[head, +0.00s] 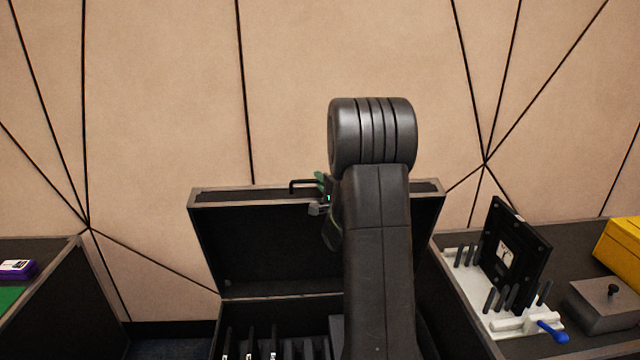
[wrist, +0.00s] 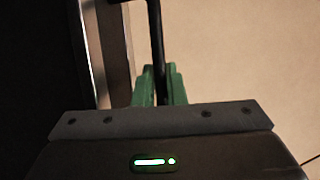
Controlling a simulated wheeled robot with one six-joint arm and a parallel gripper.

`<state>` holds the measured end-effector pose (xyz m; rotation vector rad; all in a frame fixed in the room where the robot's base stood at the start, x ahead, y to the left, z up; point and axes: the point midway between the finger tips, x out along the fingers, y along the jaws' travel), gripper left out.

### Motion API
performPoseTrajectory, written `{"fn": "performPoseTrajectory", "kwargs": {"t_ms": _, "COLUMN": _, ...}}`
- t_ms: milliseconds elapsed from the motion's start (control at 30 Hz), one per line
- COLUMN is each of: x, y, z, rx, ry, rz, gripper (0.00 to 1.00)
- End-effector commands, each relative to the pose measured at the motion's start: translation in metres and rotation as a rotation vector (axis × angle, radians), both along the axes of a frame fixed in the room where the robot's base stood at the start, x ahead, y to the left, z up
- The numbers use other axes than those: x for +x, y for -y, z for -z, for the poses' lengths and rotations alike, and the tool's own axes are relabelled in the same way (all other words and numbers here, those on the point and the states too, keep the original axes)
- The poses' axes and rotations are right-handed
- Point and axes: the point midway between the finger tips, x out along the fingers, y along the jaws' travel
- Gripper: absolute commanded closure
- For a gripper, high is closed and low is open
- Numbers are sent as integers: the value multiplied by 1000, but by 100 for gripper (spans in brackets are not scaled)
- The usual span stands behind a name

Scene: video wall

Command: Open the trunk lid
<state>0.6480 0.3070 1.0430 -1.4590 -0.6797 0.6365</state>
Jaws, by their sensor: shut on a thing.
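The trunk lid (head: 270,250) stands raised, roughly upright, behind the open trunk in the head view. Its dark inner side faces me. A black handle (head: 302,184) sticks up at the lid's top edge. My gripper (head: 320,180) is at that handle, partly hidden by my arm. In the wrist view the green fingers of my gripper (wrist: 160,88) are closed around the dark handle bar (wrist: 155,40). The lid's edge (wrist: 112,50) runs along the left of the bar. The right part of the trunk is hidden behind my arm.
Dark upright items (head: 250,342) stand inside the trunk. At right a counter holds a white rack (head: 510,322) with a black panel (head: 515,250), a blue-handled tool (head: 552,332), a grey box (head: 605,305) and a yellow case (head: 622,248). A purple item (head: 18,270) lies at left.

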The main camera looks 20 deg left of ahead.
Motion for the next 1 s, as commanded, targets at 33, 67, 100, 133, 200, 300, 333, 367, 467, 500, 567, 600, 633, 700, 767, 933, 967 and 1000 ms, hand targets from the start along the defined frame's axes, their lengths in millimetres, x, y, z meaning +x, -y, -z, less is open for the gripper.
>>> {"fn": "performPoseTrajectory", "kwargs": {"t_ms": 33, "x": -8, "y": 3, "z": 9, "rx": 5, "ry": 10, "rz": -1, "gripper": 100}}
{"fn": "performPoseTrajectory", "kwargs": {"t_ms": 67, "x": -11, "y": 5, "z": 10, "rx": 8, "ry": 17, "rz": 0, "gripper": 100}}
{"fn": "performPoseTrajectory", "kwargs": {"t_ms": 100, "x": -16, "y": 8, "z": 11, "rx": 11, "ry": 25, "rz": 0, "gripper": 100}}
{"fn": "performPoseTrajectory", "kwargs": {"t_ms": 133, "x": -20, "y": 9, "z": 12, "rx": 15, "ry": 32, "rz": 0, "gripper": 100}}
{"fn": "performPoseTrajectory", "kwargs": {"t_ms": 200, "x": -28, "y": 13, "z": 14, "rx": 22, "ry": 46, "rz": -1, "gripper": 100}}
{"fn": "performPoseTrajectory", "kwargs": {"t_ms": 300, "x": -37, "y": 18, "z": 15, "rx": 30, "ry": 64, "rz": 0, "gripper": 100}}
{"fn": "performPoseTrajectory", "kwargs": {"t_ms": 333, "x": -39, "y": 19, "z": 15, "rx": 32, "ry": 68, "rz": 0, "gripper": 100}}
{"fn": "performPoseTrajectory", "kwargs": {"t_ms": 367, "x": -41, "y": 20, "z": 15, "rx": 33, "ry": 71, "rz": 0, "gripper": 100}}
{"fn": "performPoseTrajectory", "kwargs": {"t_ms": 467, "x": -46, "y": 22, "z": 14, "rx": 38, "ry": 79, "rz": 1, "gripper": 100}}
{"fn": "performPoseTrajectory", "kwargs": {"t_ms": 500, "x": -46, "y": 23, "z": 14, "rx": 39, "ry": 81, "rz": 1, "gripper": 100}}
{"fn": "performPoseTrajectory", "kwargs": {"t_ms": 567, "x": -47, "y": 23, "z": 13, "rx": 39, "ry": 83, "rz": 1, "gripper": 100}}
{"fn": "performPoseTrajectory", "kwargs": {"t_ms": 600, "x": -47, "y": 23, "z": 13, "rx": 40, "ry": 83, "rz": 1, "gripper": 100}}
{"fn": "performPoseTrajectory", "kwargs": {"t_ms": 633, "x": -47, "y": 23, "z": 13, "rx": 39, "ry": 83, "rz": 1, "gripper": 100}}
{"fn": "performPoseTrajectory", "kwargs": {"t_ms": 700, "x": -47, "y": 23, "z": 12, "rx": 39, "ry": 83, "rz": 2, "gripper": 100}}
{"fn": "performPoseTrajectory", "kwargs": {"t_ms": 767, "x": -47, "y": 23, "z": 12, "rx": 39, "ry": 83, "rz": 2, "gripper": 100}}
{"fn": "performPoseTrajectory", "kwargs": {"t_ms": 933, "x": -47, "y": 23, "z": 12, "rx": 39, "ry": 83, "rz": 2, "gripper": 68}}
{"fn": "performPoseTrajectory", "kwargs": {"t_ms": 967, "x": -47, "y": 23, "z": 12, "rx": 40, "ry": 83, "rz": 2, "gripper": 68}}
{"fn": "performPoseTrajectory", "kwargs": {"t_ms": 1000, "x": -47, "y": 23, "z": 12, "rx": 40, "ry": 83, "rz": 1, "gripper": 68}}
